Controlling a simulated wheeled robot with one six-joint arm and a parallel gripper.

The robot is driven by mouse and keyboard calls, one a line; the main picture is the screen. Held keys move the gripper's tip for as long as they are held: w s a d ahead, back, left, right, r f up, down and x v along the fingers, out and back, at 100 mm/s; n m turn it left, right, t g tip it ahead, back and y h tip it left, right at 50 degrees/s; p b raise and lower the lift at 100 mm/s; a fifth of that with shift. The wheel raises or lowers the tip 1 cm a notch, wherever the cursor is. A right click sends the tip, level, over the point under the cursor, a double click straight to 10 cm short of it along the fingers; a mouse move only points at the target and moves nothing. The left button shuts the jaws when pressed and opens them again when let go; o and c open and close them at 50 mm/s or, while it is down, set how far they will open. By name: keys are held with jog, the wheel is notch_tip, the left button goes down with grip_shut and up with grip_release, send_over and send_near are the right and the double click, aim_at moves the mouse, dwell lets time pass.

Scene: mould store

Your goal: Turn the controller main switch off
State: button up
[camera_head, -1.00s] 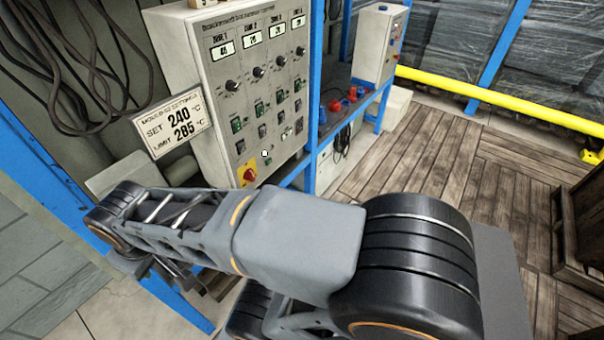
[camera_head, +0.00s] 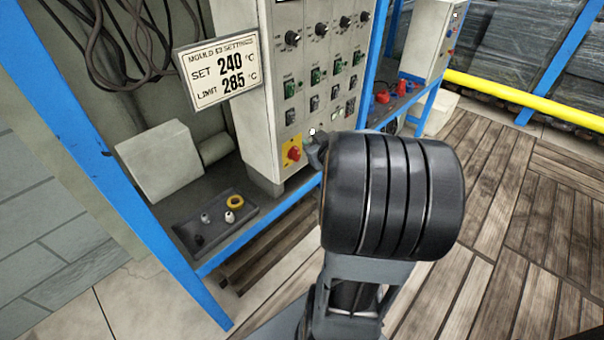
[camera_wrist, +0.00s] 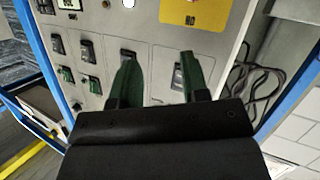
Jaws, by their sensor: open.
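The controller cabinet (camera_head: 256,100) stands on a blue-framed bench. Its main switch (camera_head: 293,154) is a red knob on a yellow plate, low at the cabinet's left front corner. In the wrist view the yellow plate (camera_wrist: 195,13) shows at the top edge, with most of the knob cut off. My gripper (camera_wrist: 158,78) is open and empty, its two green fingers apart in front of the panel's rocker switches, below the yellow plate in that picture. In the head view my arm's black joint hides the gripper, just right of the main switch.
A settings sign (camera_head: 218,72) reads SET 240, LIMIT 285. Green and black rocker switches (camera_head: 314,76) and dials fill the panel. A dark tray (camera_head: 215,222) with small parts and a yellow ring lies on the bench's lower left. The wooden floor at right is clear.

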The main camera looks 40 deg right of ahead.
notch_tip(320, 180, down, 6)
jog(key=s+d+n+t+y+b, duration=0.1)
jog(key=s+d+t+y+b, duration=0.1)
jog(key=s+y+b, duration=0.1)
jog(key=t+y+b, duration=0.2)
jog(key=y+b, duration=0.1)
jog(key=y, duration=0.1)
send_near(299, 155)
jog(key=shift+n, duration=0.4)
jog(key=w, duration=0.3)
jog(key=w+a+b, duration=0.1)
jog(key=w, duration=0.5)
jog(key=shift+a+b, duration=0.4)
jog(key=shift+c, duration=0.4)
grip_shut()
jog(key=shift+d, duration=0.1)
